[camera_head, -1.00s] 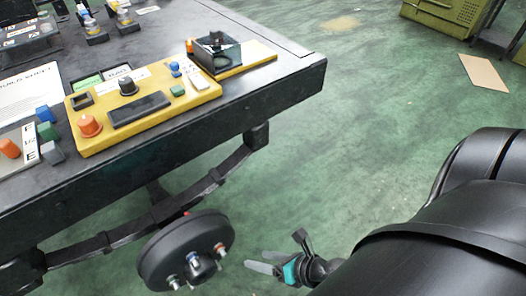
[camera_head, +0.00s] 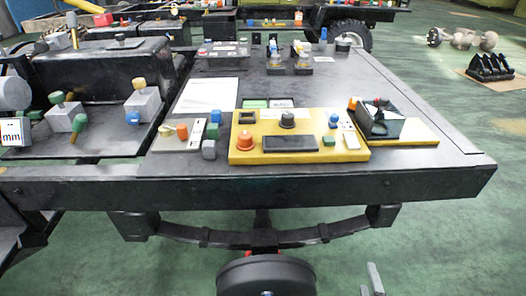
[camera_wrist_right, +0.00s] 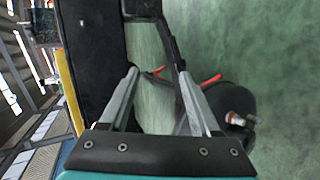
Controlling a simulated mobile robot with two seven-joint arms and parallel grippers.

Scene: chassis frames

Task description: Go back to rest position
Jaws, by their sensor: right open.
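My right gripper (camera_head: 373,280) shows only as grey fingertips at the bottom edge of the head view, right of the black wheel hub (camera_head: 266,275). In the right wrist view its two fingers (camera_wrist_right: 158,90) are spread apart with nothing between them. The fingers lie beside the black frame edge, over the green floor, with the wheel hub (camera_wrist_right: 235,105) behind the right finger. The left gripper is in neither view.
A black chassis table (camera_head: 440,150) spans the head view. It bears a yellow control panel (camera_head: 240,155), a black switch box (camera_head: 378,118), a white sheet (camera_head: 207,95) and several coloured knobs. Green floor (camera_head: 440,240) is clear at the right front.

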